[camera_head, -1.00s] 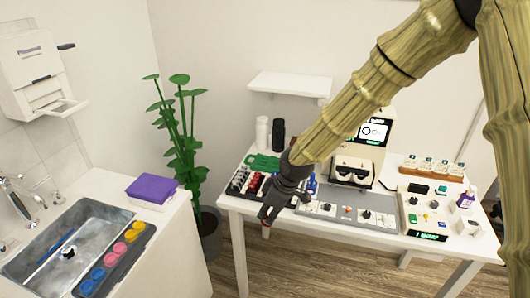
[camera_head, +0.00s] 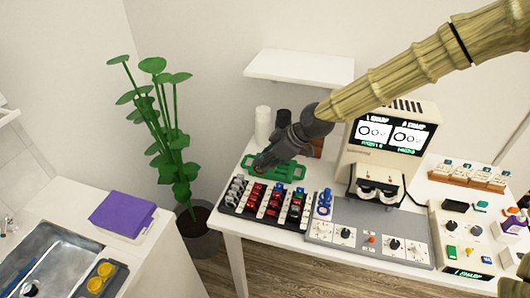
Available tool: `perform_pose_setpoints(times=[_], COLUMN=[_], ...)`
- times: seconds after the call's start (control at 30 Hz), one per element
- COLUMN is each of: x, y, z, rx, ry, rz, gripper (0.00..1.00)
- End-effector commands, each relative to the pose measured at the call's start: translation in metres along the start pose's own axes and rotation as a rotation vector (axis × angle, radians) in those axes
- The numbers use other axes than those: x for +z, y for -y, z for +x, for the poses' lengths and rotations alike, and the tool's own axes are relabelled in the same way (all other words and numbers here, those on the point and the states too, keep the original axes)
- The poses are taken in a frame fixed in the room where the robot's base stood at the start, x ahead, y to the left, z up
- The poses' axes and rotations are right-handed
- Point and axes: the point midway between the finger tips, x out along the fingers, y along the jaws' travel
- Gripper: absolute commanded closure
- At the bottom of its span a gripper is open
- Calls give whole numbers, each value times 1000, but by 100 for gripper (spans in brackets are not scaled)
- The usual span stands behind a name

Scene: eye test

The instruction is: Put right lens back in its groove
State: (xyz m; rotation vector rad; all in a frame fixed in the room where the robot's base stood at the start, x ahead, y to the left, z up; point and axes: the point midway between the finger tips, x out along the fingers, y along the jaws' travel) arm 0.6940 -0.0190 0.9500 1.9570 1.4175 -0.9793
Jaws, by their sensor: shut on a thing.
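My gripper (camera_head: 264,164) is shut and reaches down over the green tray behind the lens rack. The lens in its fingers is too small and hidden to make out in this view. The dark lens rack (camera_head: 233,211) lies at the table's front left, with rows of small lenses with grey, red, blue and dark tabs. Single grooves are too small to tell apart. The trial frame (camera_head: 378,192) with two round openings sits in front of the beige machine (camera_head: 352,160), whose screen shows two ring figures.
The green tray (camera_head: 290,172) lies behind the rack. A white cup (camera_head: 262,125) and a dark cup (camera_head: 283,123) stand behind it. A white shelf (camera_head: 298,67) hangs above.

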Motion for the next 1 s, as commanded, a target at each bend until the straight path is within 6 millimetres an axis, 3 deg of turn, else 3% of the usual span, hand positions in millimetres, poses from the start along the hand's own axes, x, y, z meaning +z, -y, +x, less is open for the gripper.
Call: perform_pose_setpoints(times=[0.7,1.0], x=[28,29], y=[0,0], z=[38,40], rx=[1,1], ry=[0,0], rz=[1,1], gripper=[100,100])
